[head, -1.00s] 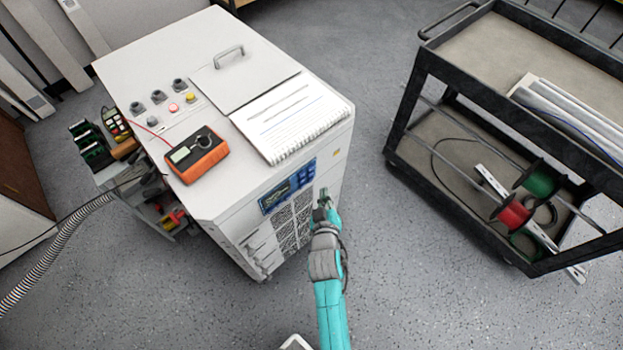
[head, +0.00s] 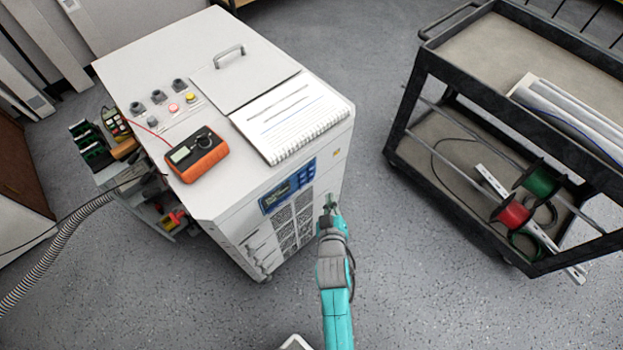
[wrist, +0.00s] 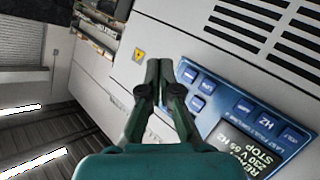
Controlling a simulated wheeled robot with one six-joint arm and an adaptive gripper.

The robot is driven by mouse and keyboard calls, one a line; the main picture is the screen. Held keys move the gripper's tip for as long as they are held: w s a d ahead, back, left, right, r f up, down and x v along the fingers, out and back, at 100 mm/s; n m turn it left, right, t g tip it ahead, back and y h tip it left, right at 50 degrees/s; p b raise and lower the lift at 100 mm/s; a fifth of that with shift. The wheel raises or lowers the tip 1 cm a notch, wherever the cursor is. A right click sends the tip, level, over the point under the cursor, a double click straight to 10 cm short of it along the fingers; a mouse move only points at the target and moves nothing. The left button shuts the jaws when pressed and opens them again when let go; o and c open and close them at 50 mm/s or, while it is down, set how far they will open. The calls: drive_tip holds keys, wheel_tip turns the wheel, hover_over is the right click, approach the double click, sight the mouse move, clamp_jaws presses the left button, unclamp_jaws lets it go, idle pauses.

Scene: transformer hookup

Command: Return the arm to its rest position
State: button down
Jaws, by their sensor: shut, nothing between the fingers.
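My gripper (head: 331,204) is at the end of my teal arm, in front of the white cabinet (head: 262,190) near its right front edge. In the wrist view my gripper (wrist: 168,72) has its fingers together with nothing between them. Behind the fingertips is the cabinet's blue control panel (wrist: 245,120) with several buttons and a display. I cannot tell the exact gap between fingertips and cabinet front. The blue panel also shows in the head view (head: 288,186), to the left of my gripper.
A spiral notebook (head: 290,117) and an orange meter (head: 195,155) lie on the cabinet top, which has a handled lid (head: 243,75). A black cart (head: 415,110) with red and green spools stands at right. Bare floor (head: 420,270) lies between cabinet and cart.

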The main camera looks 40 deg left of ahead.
idle(0.4)
drive_tip(key=s+d+m+t+h, duration=0.15)
drive_tip(key=s+d, duration=0.25)
drive_tip(key=d, duration=0.5)
drive_tip(key=s+d+m+h, duration=0.1)
drive_tip(key=s+d+m, duration=0.25)
drive_tip(key=d, duration=0.65)
drive_tip(key=s+d+m+t+h, duration=0.1)
drive_tip(key=s+d, duration=0.3)
drive_tip(key=d, duration=0.5)
drive_tip(key=s+d+r+m+t+h, duration=0.1)
drive_tip(key=s+d+r+m+h, duration=0.5)
drive_tip(key=s+d+r, duration=0.8)
drive_tip(key=s+r+m, duration=0.2)
drive_tip(key=s+r, duration=0.1)
drive_tip(key=s, duration=0.1)
drive_tip(key=shift+s+d+r, duration=0.15)
drive_tip(key=shift+d, duration=0.2)
drive_tip(key=shift+t, duration=0.25)
